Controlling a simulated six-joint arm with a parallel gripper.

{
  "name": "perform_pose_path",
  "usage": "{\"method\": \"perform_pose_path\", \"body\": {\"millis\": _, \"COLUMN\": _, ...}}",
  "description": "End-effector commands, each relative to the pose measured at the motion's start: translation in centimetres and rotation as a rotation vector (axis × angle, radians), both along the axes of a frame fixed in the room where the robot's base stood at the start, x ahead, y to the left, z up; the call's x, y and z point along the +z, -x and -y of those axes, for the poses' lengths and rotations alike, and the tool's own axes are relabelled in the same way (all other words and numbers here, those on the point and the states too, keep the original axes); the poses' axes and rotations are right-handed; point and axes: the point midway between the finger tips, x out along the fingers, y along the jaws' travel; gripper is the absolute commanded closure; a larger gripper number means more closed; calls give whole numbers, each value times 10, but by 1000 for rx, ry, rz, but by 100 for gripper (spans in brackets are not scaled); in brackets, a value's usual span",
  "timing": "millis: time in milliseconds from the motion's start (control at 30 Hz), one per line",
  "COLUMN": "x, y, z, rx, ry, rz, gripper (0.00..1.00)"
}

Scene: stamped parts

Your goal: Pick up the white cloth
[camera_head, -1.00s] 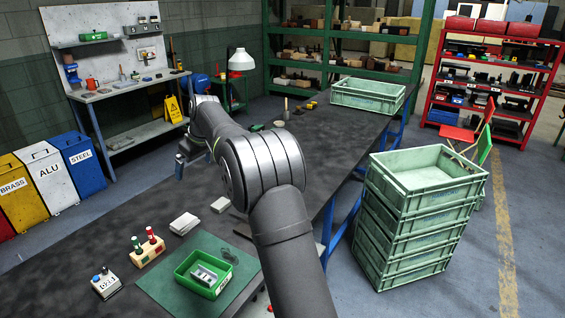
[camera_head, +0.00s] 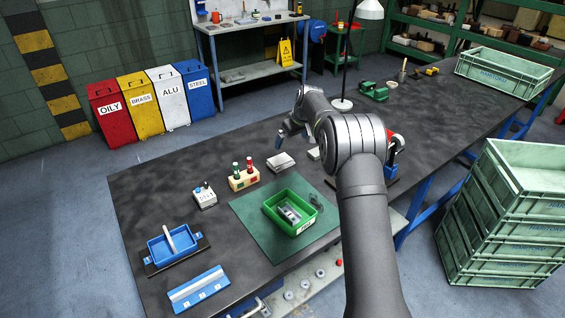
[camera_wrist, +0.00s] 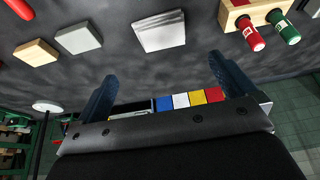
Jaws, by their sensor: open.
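The white cloth (camera_head: 281,162) looks like a small folded, layered pad lying flat on the dark bench, just behind the wooden holder. In the wrist view the cloth (camera_wrist: 160,32) lies beyond the fingertips, near the top centre. My gripper (camera_head: 288,136) is above the bench, a little behind the cloth in the head view. In the wrist view my gripper (camera_wrist: 160,70) has its two dark blue fingers wide apart, with nothing between them. It does not touch the cloth.
A wooden holder (camera_head: 243,178) with red and green handled stamps stands close to the cloth. A grey block (camera_wrist: 78,37) and a tan block (camera_wrist: 36,52) lie on its other side. A green tray (camera_head: 291,212) sits on the green mat (camera_head: 254,226).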

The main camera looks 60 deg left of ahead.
Motion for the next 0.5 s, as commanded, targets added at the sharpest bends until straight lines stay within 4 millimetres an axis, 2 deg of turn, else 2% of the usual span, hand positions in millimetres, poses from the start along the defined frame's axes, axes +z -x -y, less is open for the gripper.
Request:
{"method": "perform_pose_path", "body": {"millis": 100, "x": -26, "y": 1, "z": -10, "rx": 0, "ry": 3, "rz": -1, "gripper": 0}}
{"method": "perform_pose_path", "body": {"millis": 300, "x": -61, "y": 1, "z": -25, "rx": 0, "ry": 2, "rz": -1, "gripper": 0}}
{"method": "perform_pose_path", "body": {"millis": 500, "x": -85, "y": 1, "z": -35, "rx": 1, "ry": 1, "rz": 0, "gripper": 0}}
